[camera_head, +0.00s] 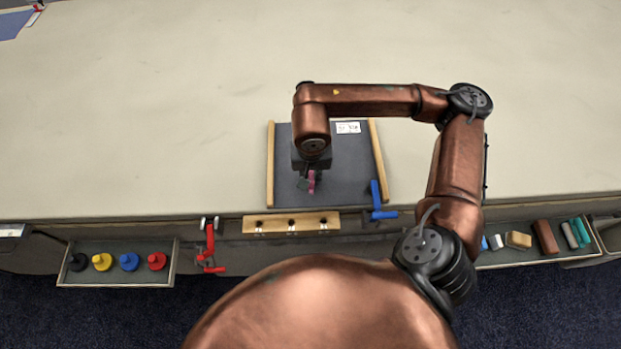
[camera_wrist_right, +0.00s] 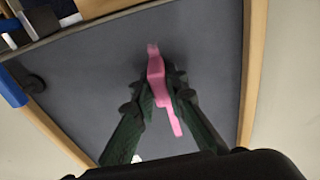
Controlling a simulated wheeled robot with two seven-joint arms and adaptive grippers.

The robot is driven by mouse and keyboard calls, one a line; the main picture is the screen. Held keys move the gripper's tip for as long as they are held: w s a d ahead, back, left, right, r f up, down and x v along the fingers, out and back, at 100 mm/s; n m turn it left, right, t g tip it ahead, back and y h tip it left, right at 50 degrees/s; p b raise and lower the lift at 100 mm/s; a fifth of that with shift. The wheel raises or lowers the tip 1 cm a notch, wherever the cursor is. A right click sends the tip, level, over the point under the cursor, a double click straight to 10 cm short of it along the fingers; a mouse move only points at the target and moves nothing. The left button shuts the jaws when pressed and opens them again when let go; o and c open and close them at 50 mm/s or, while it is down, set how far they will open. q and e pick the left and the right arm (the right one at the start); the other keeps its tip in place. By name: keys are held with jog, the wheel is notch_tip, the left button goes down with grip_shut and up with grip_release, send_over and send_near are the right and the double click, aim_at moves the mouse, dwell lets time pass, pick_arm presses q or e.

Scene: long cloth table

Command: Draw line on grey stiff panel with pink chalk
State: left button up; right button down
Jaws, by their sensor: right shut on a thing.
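The grey panel (camera_head: 347,172) lies on the table with a wooden strip along its left and right sides. It also fills most of the right wrist view (camera_wrist_right: 90,85). My right gripper (camera_head: 309,184) is above the panel, left of its middle. In the right wrist view its dark green fingers (camera_wrist_right: 160,97) are shut on the pink chalk (camera_wrist_right: 156,68). The chalk's tip points away from the gripper, toward the panel; I cannot tell whether it touches. The chalk shows small in the head view (camera_head: 312,181). No pink line is visible on the panel. My left gripper is not in view.
A blue clamp (camera_head: 380,203) stands at the panel's right front corner. A red clamp (camera_head: 209,250) and a wooden block with holes (camera_head: 291,223) are at the table's front edge. Trays with coloured pieces (camera_head: 118,282) and blocks (camera_head: 545,262) hang left and right.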

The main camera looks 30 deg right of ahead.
aim_at(312, 195)
jog(key=shift+f, duration=0.1)
jog(key=shift+s, duration=0.1)
jog(key=shift+s+a, duration=0.55)
jog(key=shift+s, duration=0.25)
jog(key=shift+s+a, duration=0.55)
jog(key=shift+s, duration=0.3)
notch_tip(312, 195, up, 7)
jog(key=p, duration=0.2)
